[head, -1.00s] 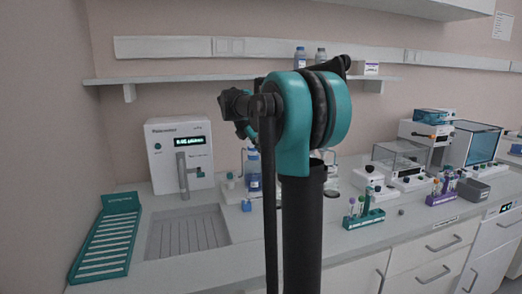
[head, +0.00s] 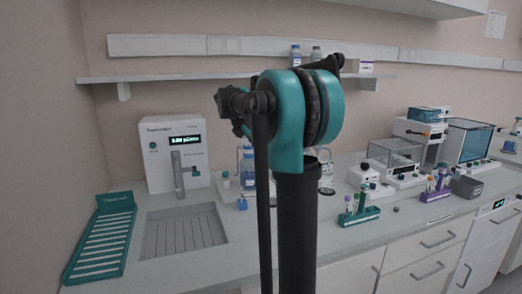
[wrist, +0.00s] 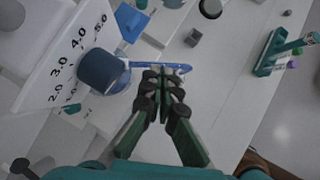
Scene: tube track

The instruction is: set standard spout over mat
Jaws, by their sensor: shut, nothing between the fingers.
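A white dispensing unit (head: 165,150) with a lit display stands at the left of the bench. A grey upright spout (head: 178,172) is on its front. A grey ribbed mat (head: 185,235) lies in front of it. In the wrist view my gripper (wrist: 162,76) is shut and empty. Its tips are beside a thin blue tube (wrist: 172,67), close to a dark blue knob (wrist: 102,70) and a white panel with a number scale (wrist: 60,60). I cannot tell whether they touch the tube. In the head view my arm hides the gripper.
A teal slotted rack (head: 102,240) lies left of the mat. A blue-labelled bottle (head: 247,165) stands beside my arm. A green tube rack (head: 358,217) and a purple one (head: 436,196) are to the right. Boxes and instruments stand behind them.

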